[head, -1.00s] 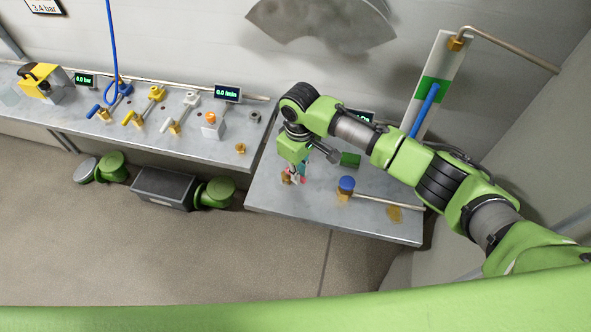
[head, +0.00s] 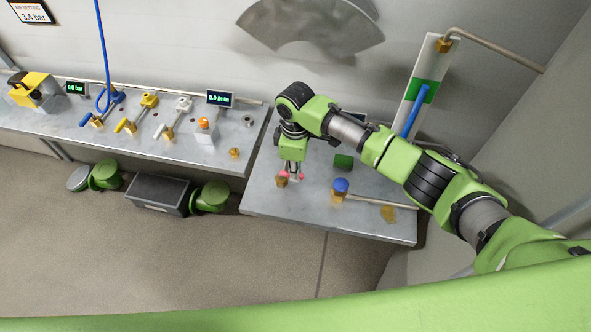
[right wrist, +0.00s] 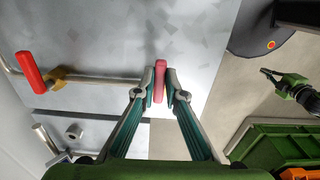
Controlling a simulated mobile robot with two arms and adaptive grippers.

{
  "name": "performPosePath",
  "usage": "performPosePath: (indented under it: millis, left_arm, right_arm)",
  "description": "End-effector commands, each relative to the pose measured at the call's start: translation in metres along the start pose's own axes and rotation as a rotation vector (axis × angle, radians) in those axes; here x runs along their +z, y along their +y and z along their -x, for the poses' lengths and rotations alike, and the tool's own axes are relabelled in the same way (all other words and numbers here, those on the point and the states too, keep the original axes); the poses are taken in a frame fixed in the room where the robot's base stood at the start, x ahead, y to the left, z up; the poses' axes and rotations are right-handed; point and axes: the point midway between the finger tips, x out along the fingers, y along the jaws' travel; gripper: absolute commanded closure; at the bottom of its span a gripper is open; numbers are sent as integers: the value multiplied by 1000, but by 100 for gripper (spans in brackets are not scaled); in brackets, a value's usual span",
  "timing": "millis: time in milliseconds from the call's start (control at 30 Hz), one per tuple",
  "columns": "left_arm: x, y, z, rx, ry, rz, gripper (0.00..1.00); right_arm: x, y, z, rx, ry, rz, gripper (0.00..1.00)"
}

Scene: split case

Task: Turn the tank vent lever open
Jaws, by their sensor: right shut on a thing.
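My right gripper (head: 291,176) reaches down over the right bench in the head view. In the right wrist view its two fingertips (right wrist: 160,88) are shut on a short red lever (right wrist: 160,75), one on each side. Pinkish ends of that red lever (head: 300,177) show beside the fingers in the head view, with a brass body (head: 281,183) below. The fingers hide part of it, and its exact angle is hard to tell. What looks like my left gripper (right wrist: 267,74) is small at the right of the wrist view, away from the lever; its opening is unclear.
A blue knob on brass (head: 341,186) and a green block (head: 343,161) are right of my gripper. A blue handle (head: 415,110) is on the wall panel behind my arm. The left bench (head: 228,160) holds several valves. A red handle (right wrist: 29,72) shows in the wrist view.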

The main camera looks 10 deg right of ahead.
Motion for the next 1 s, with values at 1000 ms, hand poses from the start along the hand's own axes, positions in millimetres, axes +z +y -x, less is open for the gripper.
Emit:
performPosePath:
  millis: [1000]
  left_arm:
    - [1, 0, 0, 0, -1, 0, 100]
  right_arm:
    - [-1, 2, 52, 5, 4, 2, 72]
